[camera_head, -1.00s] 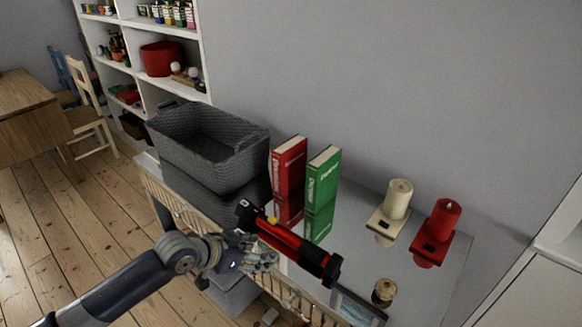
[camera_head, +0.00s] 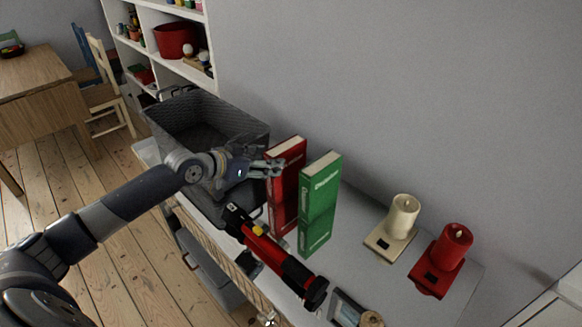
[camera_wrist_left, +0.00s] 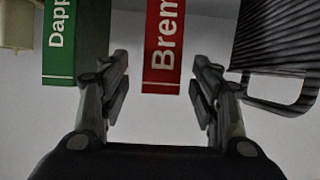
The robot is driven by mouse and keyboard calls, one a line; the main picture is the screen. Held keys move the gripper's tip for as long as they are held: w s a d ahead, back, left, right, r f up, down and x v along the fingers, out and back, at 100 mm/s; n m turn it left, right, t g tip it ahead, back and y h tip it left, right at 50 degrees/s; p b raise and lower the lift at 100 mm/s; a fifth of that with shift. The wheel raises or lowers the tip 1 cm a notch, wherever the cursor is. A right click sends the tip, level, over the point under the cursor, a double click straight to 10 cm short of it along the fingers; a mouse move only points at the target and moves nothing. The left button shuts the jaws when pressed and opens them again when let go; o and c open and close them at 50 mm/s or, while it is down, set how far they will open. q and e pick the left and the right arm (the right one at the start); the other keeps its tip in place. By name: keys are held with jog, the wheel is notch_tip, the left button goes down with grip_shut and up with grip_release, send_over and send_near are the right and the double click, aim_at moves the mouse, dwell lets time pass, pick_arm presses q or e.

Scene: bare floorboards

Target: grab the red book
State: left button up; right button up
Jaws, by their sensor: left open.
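The red book (camera_head: 284,200) stands upright on the glossy white cabinet top, between the dark woven basket and the green book (camera_head: 319,204). My left gripper (camera_head: 274,168) is at the upper left of the red book in the head view, its fingers partly overlapping the cover. In the left wrist view the red book (camera_wrist_left: 163,50) hangs in from the top, between the two open fingers (camera_wrist_left: 160,90) in the picture, with nothing gripped. The green book (camera_wrist_left: 76,40) is left of it there. My right gripper is not in view.
A dark woven basket (camera_head: 205,125) stands close left of the red book. A picture frame (camera_head: 347,309) is near the front edge.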

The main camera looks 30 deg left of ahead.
aim_at(286, 157)
pick_arm(q)
jog(key=p+x, duration=0.1)
jog(key=x, duration=0.7)
jog(key=shift+r+p, duration=0.1)
jog(key=shift+p, duration=0.2)
jog(key=shift+w, duration=0.35)
grip_shut()
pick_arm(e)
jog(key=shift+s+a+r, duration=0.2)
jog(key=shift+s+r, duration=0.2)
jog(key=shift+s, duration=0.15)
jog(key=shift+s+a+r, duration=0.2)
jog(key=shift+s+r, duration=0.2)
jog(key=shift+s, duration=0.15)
